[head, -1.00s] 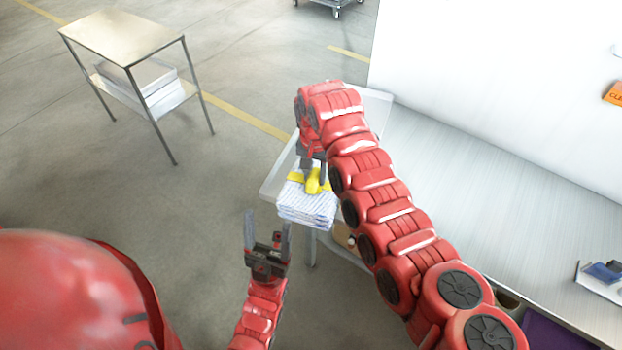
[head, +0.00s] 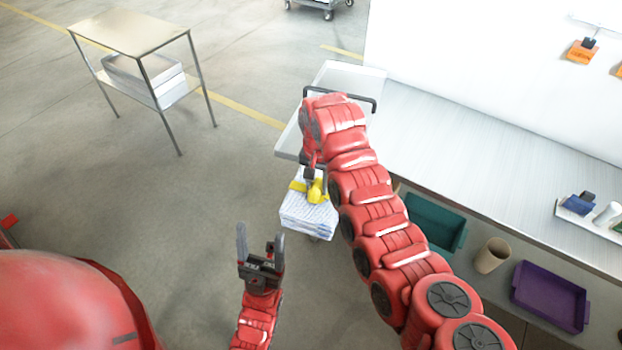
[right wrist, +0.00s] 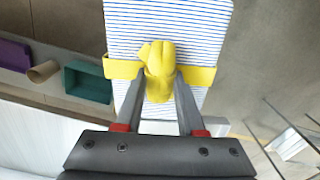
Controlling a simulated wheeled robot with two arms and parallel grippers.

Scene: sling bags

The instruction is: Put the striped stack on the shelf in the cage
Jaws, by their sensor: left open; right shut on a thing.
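The striped stack (head: 308,214) is a pile of folded white cloth with blue stripes and a yellow band tied around it. My right gripper (head: 312,178) is shut on the yellow knot on top and holds the stack beside the tray end of the workbench. In the right wrist view the two fingers (right wrist: 159,88) pinch the yellow knot (right wrist: 157,60), with the striped stack (right wrist: 160,20) beyond. My left gripper (head: 260,245) is open and empty, lower left of the stack. I cannot make out a cage.
A metal side table (head: 130,38) stands back left; open floor lies between.

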